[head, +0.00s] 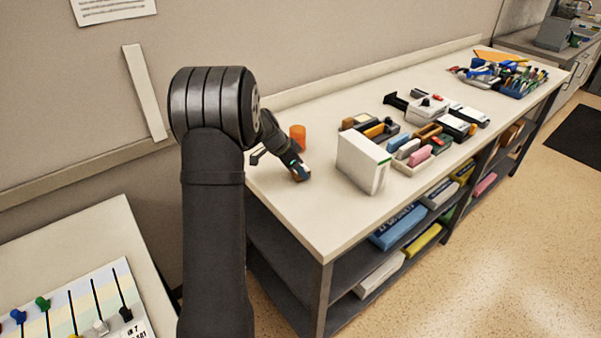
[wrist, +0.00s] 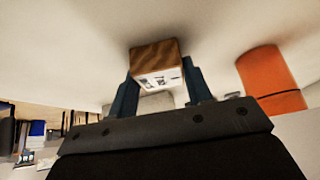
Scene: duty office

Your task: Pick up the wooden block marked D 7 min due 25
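A small wooden block (wrist: 154,55) with a white label is between the fingers of my gripper (wrist: 160,80) in the wrist view. Both fingers appear to press against its sides. The print on the label is too small and blurred to read. In the head view my gripper (head: 299,173) is low over the near left part of the long counter, and the block there is mostly hidden by the fingers. I cannot tell whether the block touches the counter.
An orange cylinder (head: 298,137) stands just behind my gripper; it also shows in the wrist view (wrist: 270,80). A white box (head: 362,161) stands to the right, with trays of small items beyond. The front left of the counter (head: 310,225) is clear.

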